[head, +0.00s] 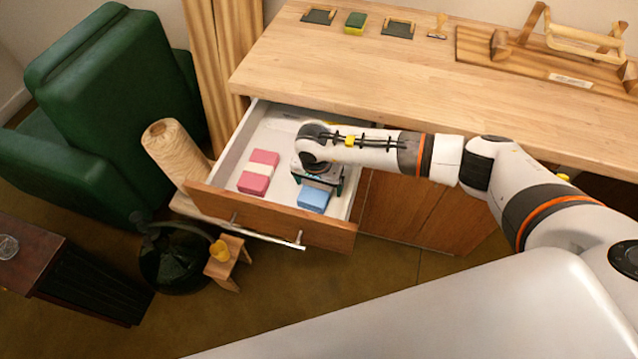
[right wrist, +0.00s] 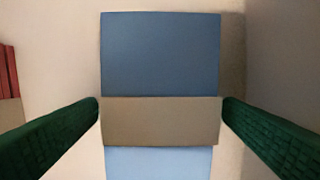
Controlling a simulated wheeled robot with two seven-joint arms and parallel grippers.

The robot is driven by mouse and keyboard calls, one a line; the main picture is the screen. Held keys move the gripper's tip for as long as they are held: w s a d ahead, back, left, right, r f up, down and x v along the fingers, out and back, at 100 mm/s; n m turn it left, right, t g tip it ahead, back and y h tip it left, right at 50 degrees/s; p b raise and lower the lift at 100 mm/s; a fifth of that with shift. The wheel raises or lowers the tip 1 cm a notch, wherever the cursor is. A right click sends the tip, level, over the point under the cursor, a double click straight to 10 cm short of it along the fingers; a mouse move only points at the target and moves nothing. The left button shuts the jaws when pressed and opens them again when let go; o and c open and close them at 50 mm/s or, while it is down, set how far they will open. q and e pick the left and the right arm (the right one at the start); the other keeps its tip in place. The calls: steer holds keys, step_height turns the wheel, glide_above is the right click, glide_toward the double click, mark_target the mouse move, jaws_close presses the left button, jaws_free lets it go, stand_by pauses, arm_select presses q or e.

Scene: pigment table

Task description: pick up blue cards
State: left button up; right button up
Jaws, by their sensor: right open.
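The blue cards (head: 313,198) lie as a block with a pale band inside the open drawer, near its front right. In the right wrist view the blue cards (right wrist: 160,55) fill the middle, with the beige band (right wrist: 160,121) across them. My right gripper (head: 318,183) is over the blue cards in the drawer. Its two green fingers (right wrist: 160,115) stand open, one on each side of the band, with the cards between them. I cannot tell whether the fingers touch them. My left gripper is not in view.
Pink cards (head: 258,172) with a pale band lie left in the drawer. The drawer's wooden front (head: 270,215) and white side walls surround the cards. The wooden table (head: 400,75) is above and behind. A green armchair (head: 110,110) stands at left.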

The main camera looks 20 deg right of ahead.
steer(key=c, duration=1.2)
